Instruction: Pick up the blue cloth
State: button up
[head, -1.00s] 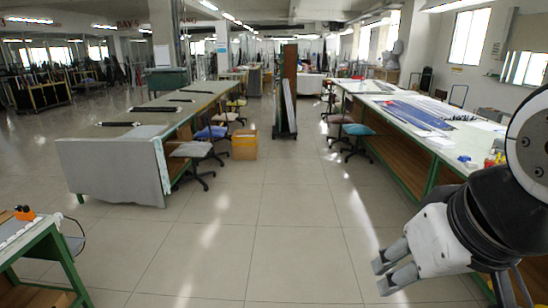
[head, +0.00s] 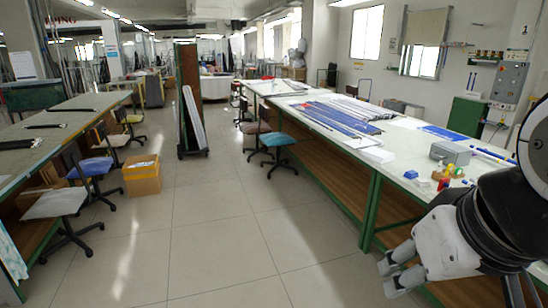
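On the long green-framed table (head: 375,190) at the right lie two blue things that could be the cloth. One is a small blue piece (head: 411,174) near the front edge, and the other is a flat blue sheet (head: 442,132) farther back. I cannot tell for sure which is cloth. My gripper (head: 388,277) is at the lower right, in front of and below the table top. Its two fingers are apart with nothing between them. It touches neither blue thing.
A grey box (head: 451,153) and small coloured items (head: 447,175) stand on the right table. Several long blue rods (head: 335,117) lie farther back. A teal stool (head: 277,139), a cardboard box (head: 142,176) and chairs flank the aisle. The aisle floor (head: 215,215) is clear.

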aim_at(411, 175)
jog(key=i+z, duration=0.3)
jog(key=i, duration=1.75)
jog(key=i+j+z, duration=0.2)
jog(key=i, duration=0.2)
jog(key=i+z, duration=0.2)
jog(key=i, duration=0.25)
jog(key=i+j+z, duration=0.2)
jog(key=i, duration=0.2)
jog(key=i+j+z, duration=0.35)
jog(key=i+z, duration=0.15)
